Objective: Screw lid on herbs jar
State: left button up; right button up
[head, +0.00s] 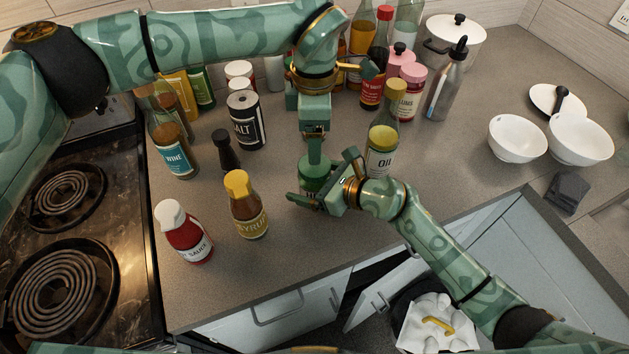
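The herbs jar (313,187), a small dark green jar, stands on the counter near the middle of the head view, mostly hidden by my grippers. My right gripper (325,184) reaches in from the lower right, with its fingers on either side of the jar body. My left gripper (315,155) points straight down from above, its fingers over the jar's top. A green lid-like top (315,171) shows just under the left fingers. I cannot tell whether the lid is seated on the jar or how tightly the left fingers grip it.
A syrup bottle (249,207) and a red sauce bottle (186,237) stand to the left. An oil bottle (382,140) is close behind the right gripper. A salt container (246,121) stands back left. The coil stove (60,270) is far left; counter front is clear.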

jog(key=c, duration=1.5)
pick_arm(q)
jog(key=shift+c, duration=1)
pick_arm(e)
grip_shut()
pick_arm(q)
jog(key=shift+s+d+f, duration=0.2)
jog(key=shift+s+f, duration=0.05)
jog(key=n, duration=0.3)
jog(key=shift+d+r+n, duration=0.1)
jog(key=shift+n, duration=0.2)
jog(key=n, duration=0.5)
jog(key=shift+w+r+n, duration=0.15)
jog(key=shift+r+n, duration=0.05)
jog(key=shift+n, duration=0.2)
jog(key=n, duration=0.5)
jog(key=shift+w+a+r, duration=0.1)
jog(key=shift+a+r, duration=0.1)
jog(key=n, duration=0.3)
jog(key=shift+a+n, duration=0.1)
jog(key=shift+n, duration=0.2)
jog(key=shift+f, duration=0.1)
